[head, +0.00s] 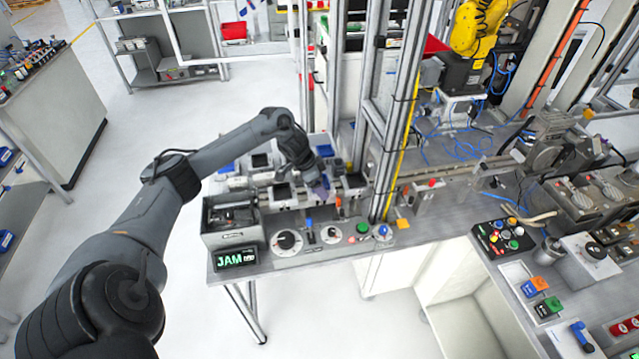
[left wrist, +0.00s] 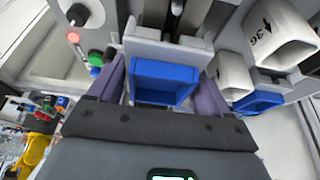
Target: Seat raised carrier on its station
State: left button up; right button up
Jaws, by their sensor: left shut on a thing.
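My left arm reaches in from the left in the head view, and its gripper (head: 320,188) is down among the carriers on the workbench. In the left wrist view the purple fingers of my left gripper (left wrist: 161,88) stand on either side of a grey carrier (left wrist: 160,48) with a blue block (left wrist: 162,82) at its near side. They are shut on this carrier. I cannot tell whether its underside touches the station. In the head view the carrier is mostly hidden by my gripper. My right gripper is not in view.
White holders stand close beside, one marked A36 (left wrist: 265,35). A display reading JAM (head: 236,258) and a control panel with a dial (head: 287,241) line the bench's front edge. An upright aluminium post (head: 390,150) rises right of my gripper. A yellow robot arm (head: 480,28) stands behind.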

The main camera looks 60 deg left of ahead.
pick_arm(q)
jog(key=shift+f, duration=0.35)
dwell(0.4)
jog(key=o, duration=1.2)
jog(key=shift+p, duration=0.3)
jog(key=shift+r, duration=0.15)
notch_tip(320, 180, up, 4)
jog(key=p, duration=0.4)
jog(key=shift+p, duration=0.3)
jog(key=shift+r+p, duration=1.35)
jog(key=shift+p, duration=0.25)
